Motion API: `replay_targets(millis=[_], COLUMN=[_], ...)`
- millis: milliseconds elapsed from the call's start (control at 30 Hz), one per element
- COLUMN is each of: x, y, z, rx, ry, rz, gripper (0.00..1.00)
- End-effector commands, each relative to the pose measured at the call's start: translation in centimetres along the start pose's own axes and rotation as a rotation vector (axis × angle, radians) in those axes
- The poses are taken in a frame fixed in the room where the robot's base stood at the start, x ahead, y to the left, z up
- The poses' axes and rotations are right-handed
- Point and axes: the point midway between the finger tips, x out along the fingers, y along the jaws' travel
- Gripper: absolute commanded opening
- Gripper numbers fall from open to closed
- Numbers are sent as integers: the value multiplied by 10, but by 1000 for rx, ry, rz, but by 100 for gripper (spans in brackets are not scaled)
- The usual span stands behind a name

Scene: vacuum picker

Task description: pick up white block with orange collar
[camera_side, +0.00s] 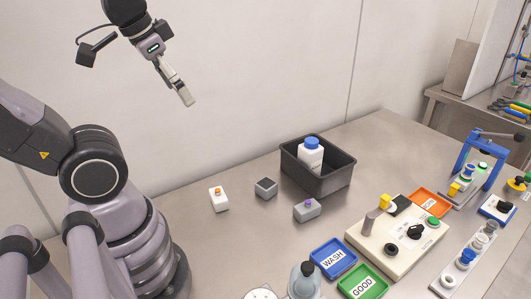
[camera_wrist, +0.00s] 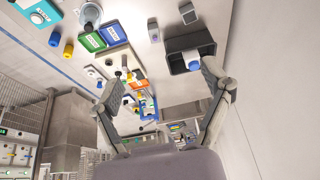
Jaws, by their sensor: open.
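The white block with the orange collar (camera_side: 219,201) stands upright on the steel table, left of the dark grey block in the side view. I cannot make it out in the wrist view. My gripper (camera_side: 186,97) is high above the table, up and to the left of the block, and well apart from it. In the wrist view my gripper (camera_wrist: 160,82) has its two fingers spread wide, with nothing held between them.
A black bin (camera_side: 328,182) holds a blue-capped white bottle (camera_side: 311,155). Blue WASH (camera_side: 333,260) and green GOOD (camera_side: 362,283) trays and a beige fixture (camera_side: 397,239) stand further right.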

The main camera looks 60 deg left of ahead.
Motion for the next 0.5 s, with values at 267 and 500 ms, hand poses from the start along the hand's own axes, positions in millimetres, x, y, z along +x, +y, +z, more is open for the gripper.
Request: replay_targets(millis=[267,500], x=[67,120], y=[-23,-45], z=[10,15], rx=[212,505], ry=[-501,-879], rz=[-214,-482], gripper=[79,79])
